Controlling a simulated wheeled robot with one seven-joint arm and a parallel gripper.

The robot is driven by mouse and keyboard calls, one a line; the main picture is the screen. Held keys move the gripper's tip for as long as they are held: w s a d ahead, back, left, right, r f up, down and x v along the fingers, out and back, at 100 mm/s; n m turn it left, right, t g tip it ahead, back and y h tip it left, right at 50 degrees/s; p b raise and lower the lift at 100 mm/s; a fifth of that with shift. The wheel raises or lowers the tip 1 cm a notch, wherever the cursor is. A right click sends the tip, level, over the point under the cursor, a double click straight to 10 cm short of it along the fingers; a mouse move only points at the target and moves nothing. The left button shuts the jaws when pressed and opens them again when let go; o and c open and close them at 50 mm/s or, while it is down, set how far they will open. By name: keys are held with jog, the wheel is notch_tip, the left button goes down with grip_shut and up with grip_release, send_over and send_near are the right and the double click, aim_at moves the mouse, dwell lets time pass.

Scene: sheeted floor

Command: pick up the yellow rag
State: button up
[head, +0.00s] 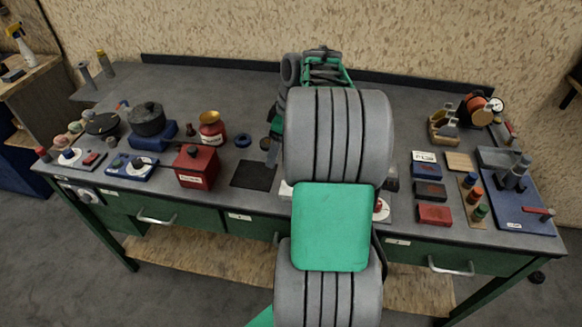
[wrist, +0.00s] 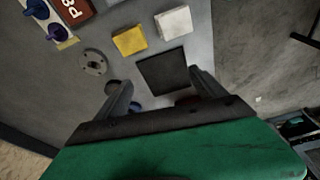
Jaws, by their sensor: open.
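The yellow rag (wrist: 130,41) shows in the wrist view as a small folded yellow block lying flat on the grey bench top. It lies beside a white folded block (wrist: 173,22). My gripper (wrist: 161,78) is open, with its two fingers apart and nothing seen held between them. The rag is ahead of the fingertips, toward the top of the picture and somewhat left, and apart from them. In the head view I cannot make out the rag; my arm covers that part of the bench.
A dark square mat (wrist: 163,72) lies between the fingertips and the rag; it also shows in the head view (head: 254,175). A round grey flange (wrist: 95,62) sits left. A red box (head: 197,167) and a black pot (head: 147,120) stand on the bench's left part.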

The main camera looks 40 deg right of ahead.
jog(key=shift+n, duration=0.6)
jog(key=d, duration=0.2)
jog(key=s+d+f, duration=0.1)
jog(key=d, duration=0.1)
jog(key=s+d+f, duration=0.1)
jog(key=d, duration=0.1)
jog(key=shift+d, duration=0.4)
jog(key=p+x, duration=0.1)
jog(key=x, duration=0.6)
jog(key=shift+f, duration=0.35)
jog(key=c, duration=1.5)
jog(key=shift+r, duration=0.15)
jog(key=shift+r, duration=0.25)
jog(key=v, duration=0.1)
jog(key=b+v, duration=0.1)
jog(key=shift+w+a+r, duration=0.15)
jog(key=shift+r, duration=0.2)
jog(key=s+a+r+b, duration=0.1)
jog(key=s+a+r, duration=0.4)
jog(key=s+a+r+b, duration=0.1)
jog(key=s+a+r, duration=0.3)
jog(key=s, duration=0.1)
jog(key=shift+s+a+r, duration=0.2)
jog(key=shift+a+r, duration=0.15)
jog(key=shift+r, duration=0.05)
